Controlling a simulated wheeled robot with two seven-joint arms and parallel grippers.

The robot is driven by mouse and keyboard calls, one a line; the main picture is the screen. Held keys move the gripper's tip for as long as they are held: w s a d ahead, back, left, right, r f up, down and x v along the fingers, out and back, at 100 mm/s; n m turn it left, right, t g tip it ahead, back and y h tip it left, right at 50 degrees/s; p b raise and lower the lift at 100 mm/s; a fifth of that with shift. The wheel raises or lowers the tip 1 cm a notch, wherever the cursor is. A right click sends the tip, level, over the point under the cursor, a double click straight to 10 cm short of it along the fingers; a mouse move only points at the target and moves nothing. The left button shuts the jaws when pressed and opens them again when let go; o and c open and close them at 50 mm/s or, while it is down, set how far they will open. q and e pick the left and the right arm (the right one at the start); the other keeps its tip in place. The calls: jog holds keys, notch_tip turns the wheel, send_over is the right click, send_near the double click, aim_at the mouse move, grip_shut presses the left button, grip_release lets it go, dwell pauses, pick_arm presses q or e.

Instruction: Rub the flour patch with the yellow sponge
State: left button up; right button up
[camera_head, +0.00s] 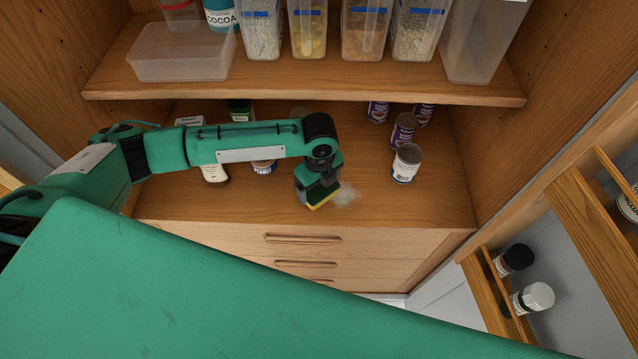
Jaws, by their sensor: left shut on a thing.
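The flour patch (347,194) is a pale, whitish smear on the wooden counter of the cupboard, near its front edge. My left gripper (318,188) points down at the counter and is shut on the yellow sponge (325,200), which has a dark upper layer. The sponge is at the left side of the flour patch; part of the patch may be hidden behind the gripper. I cannot tell whether the sponge presses on the counter. My right gripper is not in view.
Cans (406,163) stand on the counter to the right, and several jars and packets stand behind my left arm. A shelf (300,84) with clear containers (365,28) hangs above. Drawers (302,239) lie below. A door rack (490,285) with jars is at the right.

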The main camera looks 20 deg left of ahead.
pick_arm(q)
jog(key=shift+f+b, duration=0.4)
jog(key=shift+f, duration=0.6)
